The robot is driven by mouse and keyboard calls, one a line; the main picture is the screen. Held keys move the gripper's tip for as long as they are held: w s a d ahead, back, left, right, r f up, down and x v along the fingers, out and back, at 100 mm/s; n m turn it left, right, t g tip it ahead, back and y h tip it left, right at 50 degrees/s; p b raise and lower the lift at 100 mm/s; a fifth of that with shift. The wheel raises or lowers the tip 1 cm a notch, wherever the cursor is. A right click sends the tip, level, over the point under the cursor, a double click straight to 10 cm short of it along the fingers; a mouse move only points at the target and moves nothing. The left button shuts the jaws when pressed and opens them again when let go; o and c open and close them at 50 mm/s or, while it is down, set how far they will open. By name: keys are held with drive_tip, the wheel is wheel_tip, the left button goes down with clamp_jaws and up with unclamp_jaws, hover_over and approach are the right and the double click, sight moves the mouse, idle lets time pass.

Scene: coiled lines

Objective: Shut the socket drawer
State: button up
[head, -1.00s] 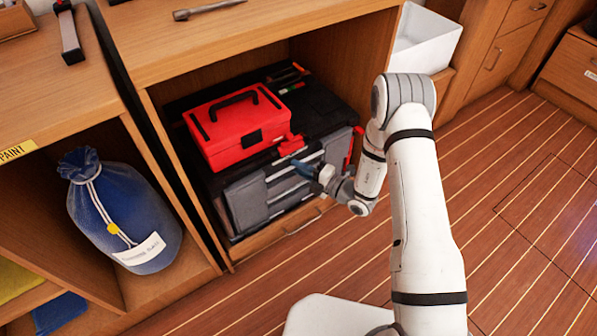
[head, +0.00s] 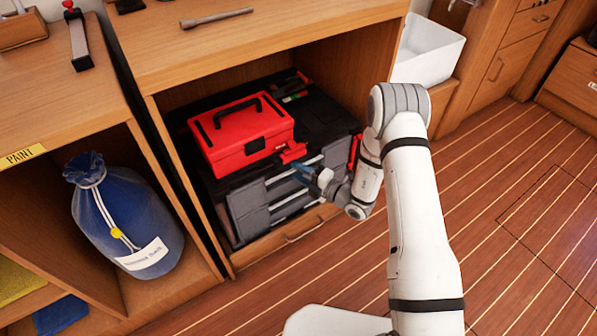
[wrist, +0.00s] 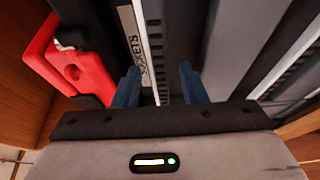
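A grey and black tool chest (head: 245,213) with several drawers and pale handle strips stands in the open cupboard bay. In the wrist view the drawer label reading SOCKETS (wrist: 133,42) lies just beyond the fingers, beside a ridged strip (wrist: 152,50). My gripper (head: 303,172) is at the right part of the chest's front. Its two blue fingers (wrist: 160,84) are apart, with nothing seen held between them. I cannot tell whether the fingertips touch the drawer front, or how far the socket drawer stands out, as my wrist hides part of it.
A red toolbox (head: 240,135) sits on top of the chest. A red latch (wrist: 75,70) shows close to the left finger. A blue sack (head: 125,215) stands in the left bay. The floor at right is clear.

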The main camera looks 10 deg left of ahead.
drive_tip(key=p+v, duration=0.2)
drive_tip(key=v, duration=0.5)
drive_tip(key=shift+d, duration=0.25)
drive_tip(key=shift+s, duration=0.1)
drive_tip(key=s+d+r+n+g+h+p, duration=0.1)
drive_tip(key=s+r+n+g+p, duration=0.3)
drive_tip(key=r+n, duration=0.5)
drive_tip(key=s+r+n+g+h+p, duration=0.25)
drive_tip(key=s+r+n+p, duration=0.2)
drive_tip(key=r, duration=0.85)
drive_tip(key=s+d+r+n+g+p, duration=0.1)
drive_tip(key=s+r+n+g+p, duration=0.25)
drive_tip(key=r+n, duration=0.5)
drive_tip(key=s+d+r+n+t+h+p, duration=0.2)
drive_tip(key=s+d+r+n+h+p, duration=0.1)
drive_tip(key=r, duration=0.6)
drive_tip(key=s+d+r+n+t+h+p, duration=0.2)
drive_tip(key=s+d+r+n+h+p, duration=0.2)
drive_tip(key=d+r+n+p, duration=0.3)
drive_tip(key=s+d+r+n+t+h+p, duration=0.1)
drive_tip(key=s+d+r+n+h+p, duration=0.2)
drive_tip(key=d+r+n+h+p, duration=0.3)
drive_tip(key=d+r+n, duration=0.2)
drive_tip(key=d+r, duration=0.1)
drive_tip(key=r, duration=0.2)
drive_tip(key=shift+s+d+r+t, duration=0.15)
drive_tip(key=shift+d+r+t, duration=0.1)
drive_tip(key=shift+t, duration=0.15)
